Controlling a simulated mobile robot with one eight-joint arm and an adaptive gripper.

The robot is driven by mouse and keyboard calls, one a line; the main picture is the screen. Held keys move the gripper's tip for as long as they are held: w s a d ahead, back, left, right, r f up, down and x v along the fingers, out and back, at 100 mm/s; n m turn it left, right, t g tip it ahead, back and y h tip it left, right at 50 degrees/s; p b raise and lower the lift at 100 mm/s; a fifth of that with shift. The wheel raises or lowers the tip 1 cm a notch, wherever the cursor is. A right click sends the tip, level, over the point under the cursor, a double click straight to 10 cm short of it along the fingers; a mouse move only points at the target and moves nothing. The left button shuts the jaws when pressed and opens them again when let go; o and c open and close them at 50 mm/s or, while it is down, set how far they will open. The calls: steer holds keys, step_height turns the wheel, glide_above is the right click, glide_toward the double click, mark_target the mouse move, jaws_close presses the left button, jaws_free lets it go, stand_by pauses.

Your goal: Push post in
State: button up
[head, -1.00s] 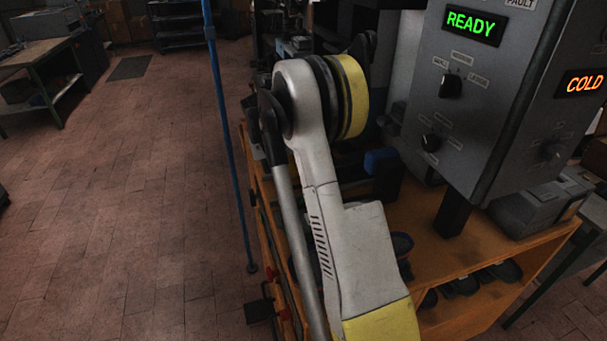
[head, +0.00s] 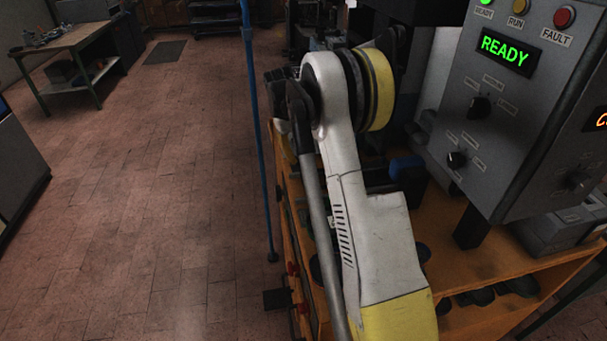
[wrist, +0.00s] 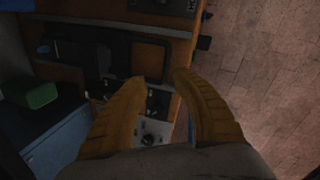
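No part that I can clearly tell to be the post shows in either view. In the wrist view my gripper (wrist: 159,77) points its two yellow-brown fingers at the orange machine front (wrist: 170,24). The fingertips are apart, with no object seen held between them. In the head view my white and yellow arm covers part of the orange bench (head: 460,245), and my gripper is not seen there. The control box (head: 510,110) shows a green READY display (head: 505,49).
A thin blue upright pole (head: 257,130) stands left of the bench. A worktable (head: 75,45) is at the back left and a grey cabinet (head: 18,165) at the left edge. The brick floor (head: 150,200) between is clear. A green object (wrist: 33,93) lies left in the wrist view.

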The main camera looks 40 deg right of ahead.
mark_target(304, 180)
steer(key=f+m+b, duration=0.1)
steer(key=f, duration=0.2)
steer(key=d+f+m, duration=0.1)
steer(key=f, duration=0.3)
steer(key=f+m+b, duration=0.1)
steer(key=f, duration=0.2)
steer(key=shift+d+f+y+b, duration=0.15)
steer(key=shift+f+y+b, duration=0.15)
jaws_close()
